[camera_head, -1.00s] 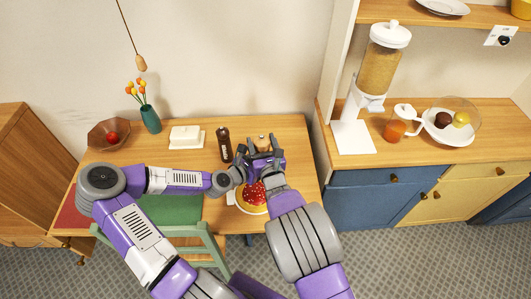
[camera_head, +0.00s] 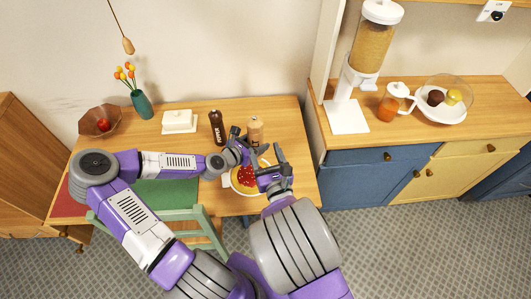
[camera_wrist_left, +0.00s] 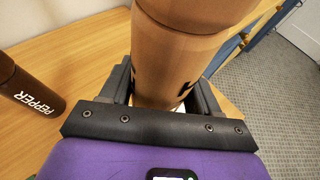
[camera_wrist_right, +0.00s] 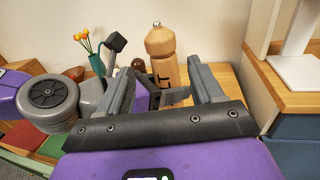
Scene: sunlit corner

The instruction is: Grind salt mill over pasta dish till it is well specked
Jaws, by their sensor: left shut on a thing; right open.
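The light wooden salt mill (camera_head: 255,130) stands roughly upright at the back right of the pasta dish (camera_head: 244,184). My left gripper (camera_head: 247,143) is shut on the mill; its body fills the middle of the left wrist view (camera_wrist_left: 183,55). I cannot tell whether the mill's base touches the table. The dish is a pale plate with yellow pasta and speckled red sauce, partly hidden by my arms. My right gripper (camera_head: 272,164) is open and empty, just in front of the mill. The mill shows beyond its fingers in the right wrist view (camera_wrist_right: 162,55).
A dark pepper mill (camera_head: 216,127) stands left of the salt mill. A white butter dish (camera_head: 180,121), a teal vase (camera_head: 141,104) and a bowl (camera_head: 99,122) are farther left on the table (camera_head: 275,112). A green chair (camera_head: 185,214) stands at the front.

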